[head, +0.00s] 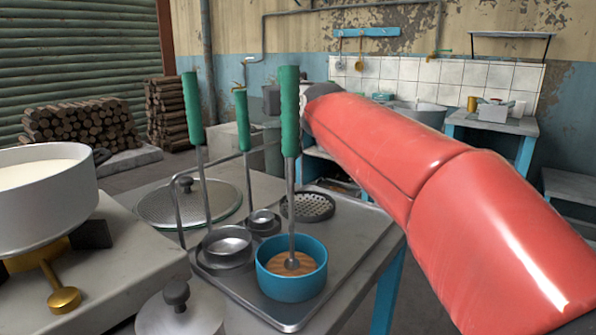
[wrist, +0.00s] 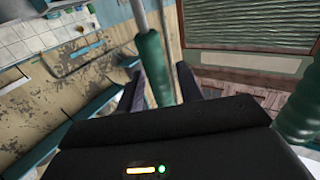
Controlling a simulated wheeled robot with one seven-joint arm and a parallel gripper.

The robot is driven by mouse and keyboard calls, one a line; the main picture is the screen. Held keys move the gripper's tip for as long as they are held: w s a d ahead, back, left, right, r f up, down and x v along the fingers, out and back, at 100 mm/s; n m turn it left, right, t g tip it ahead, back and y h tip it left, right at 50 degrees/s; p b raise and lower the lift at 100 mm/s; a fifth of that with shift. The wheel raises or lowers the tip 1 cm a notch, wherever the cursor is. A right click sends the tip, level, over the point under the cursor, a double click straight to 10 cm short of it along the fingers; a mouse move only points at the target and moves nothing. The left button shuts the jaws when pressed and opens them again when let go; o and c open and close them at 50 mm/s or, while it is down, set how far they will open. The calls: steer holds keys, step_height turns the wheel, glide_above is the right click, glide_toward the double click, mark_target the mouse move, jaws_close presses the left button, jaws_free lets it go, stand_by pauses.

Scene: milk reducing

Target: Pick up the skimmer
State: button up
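A dark perforated skimmer disc (head: 307,207) lies at the back of the grey metal tray in the head view. I cannot tell which upright green handle belongs to it. My gripper (wrist: 160,88) is at the rightmost green handle (head: 289,110), mostly hidden behind my red arm and this handle in the head view. In the wrist view that green handle (wrist: 154,64) stands between the two dark fingers, with slight gaps beside it. The fingers look open. The handle's rod appears to run down into a blue pot (head: 290,283).
Two other green handles, left (head: 193,112) and middle (head: 242,120), stand close by above metal ladles (head: 228,245). A metal lid (head: 186,205), a bowl of milk (head: 45,195) and the tray (head: 340,262) crowd the table. Another handle shows right in the wrist view (wrist: 300,110).

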jaws_close()
steer(key=shift+r, duration=0.15)
